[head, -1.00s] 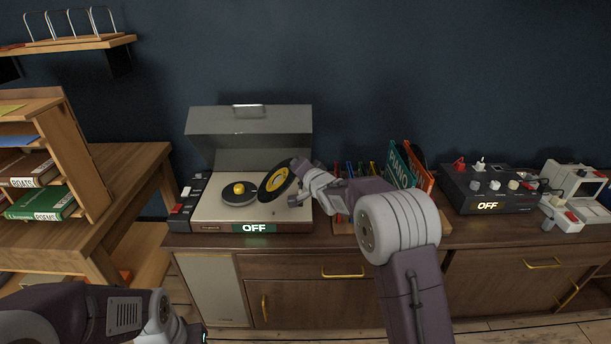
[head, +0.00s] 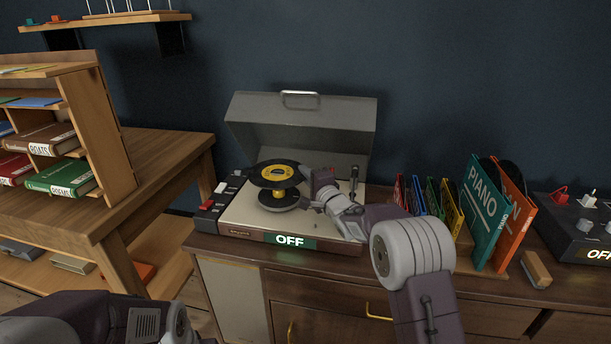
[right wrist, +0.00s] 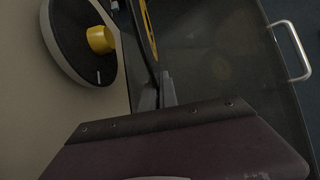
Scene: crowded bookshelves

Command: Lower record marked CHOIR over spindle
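A black record (head: 262,172) with a yellow label is held nearly level above the record player's platter (head: 268,206). The label's lettering is too small to read. The yellow spindle (head: 278,193) stands up from the platter, just below the record. My right gripper (head: 305,175) is shut on the record's right edge. In the right wrist view the record (right wrist: 145,28) shows edge-on between the fingers (right wrist: 155,92). There the platter (right wrist: 62,40) and yellow spindle (right wrist: 100,40) lie to the left, apart from the record. My left arm shows at the bottom left; its gripper is out of frame.
The player's grey lid (head: 300,122) stands open behind the platter. The tonearm (head: 354,182) is at the platter's right. A lit OFF sign (head: 290,241) is on the front. Record sleeves (head: 484,215) stand to the right, and a bookshelf (head: 95,130) stands to the left.

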